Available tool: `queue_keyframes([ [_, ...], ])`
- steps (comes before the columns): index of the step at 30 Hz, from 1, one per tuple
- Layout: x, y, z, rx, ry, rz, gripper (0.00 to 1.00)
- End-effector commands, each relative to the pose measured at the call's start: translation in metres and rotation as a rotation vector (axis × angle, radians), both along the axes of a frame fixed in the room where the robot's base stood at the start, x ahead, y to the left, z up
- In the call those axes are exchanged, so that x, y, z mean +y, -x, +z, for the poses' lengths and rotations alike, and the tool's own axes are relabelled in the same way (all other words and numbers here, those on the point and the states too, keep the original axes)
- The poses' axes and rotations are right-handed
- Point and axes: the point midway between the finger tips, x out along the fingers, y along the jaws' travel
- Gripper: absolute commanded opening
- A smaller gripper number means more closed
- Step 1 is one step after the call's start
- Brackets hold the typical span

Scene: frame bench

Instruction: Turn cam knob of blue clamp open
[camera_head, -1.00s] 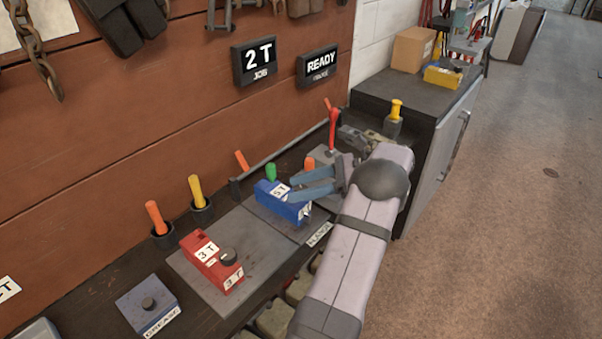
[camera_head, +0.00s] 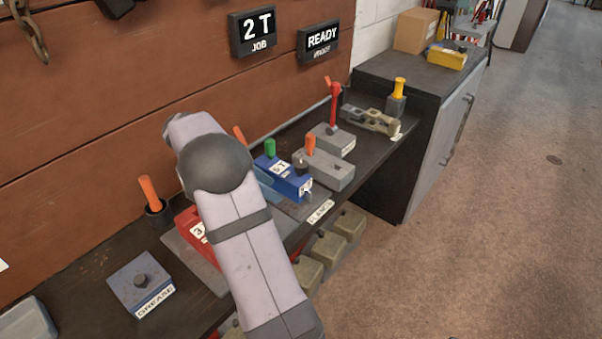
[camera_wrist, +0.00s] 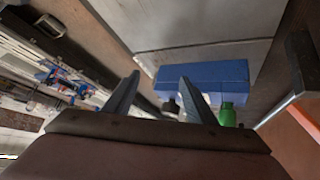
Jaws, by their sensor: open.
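The blue clamp (camera_head: 292,186) sits on a grey plate on the dark bench, with a white 5T label on top and a green handle (camera_head: 270,147) at its back. A dark knob (camera_head: 299,160) stands at its right end. In the wrist view the blue clamp (camera_wrist: 205,75) lies ahead, with a dark knob (camera_wrist: 171,105) and the green handle (camera_wrist: 227,114) in front of it. My gripper (camera_wrist: 160,77) is open there, and the knob appears between its fingers; contact cannot be told. In the head view my arm hides most of the gripper, left of the clamp.
A red clamp (camera_head: 187,217) is mostly hidden behind my arm. Grey blocks with an orange handle (camera_head: 310,144) and a red handle (camera_head: 334,100) stand to the right. A grease box (camera_head: 140,282) lies at left. An orange-handled tool (camera_head: 149,192) stands in a cup.

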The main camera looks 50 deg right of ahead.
Motion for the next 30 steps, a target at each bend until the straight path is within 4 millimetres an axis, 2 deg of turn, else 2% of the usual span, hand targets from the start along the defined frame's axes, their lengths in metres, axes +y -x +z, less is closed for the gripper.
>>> queue_keyframes([
  [2,-0.007,-0.009,0.01,0.019,0.115,0.045,0.5],
  [6,-0.028,-0.007,0.023,0.072,0.277,0.061,0.5],
  [12,-0.044,-0.008,0.032,0.103,0.422,0.084,0.5],
  [23,-0.053,-0.005,0.031,0.109,0.457,0.088,0.5],
  [30,-0.076,0.007,0.021,0.11,0.455,0.087,0.5],
])
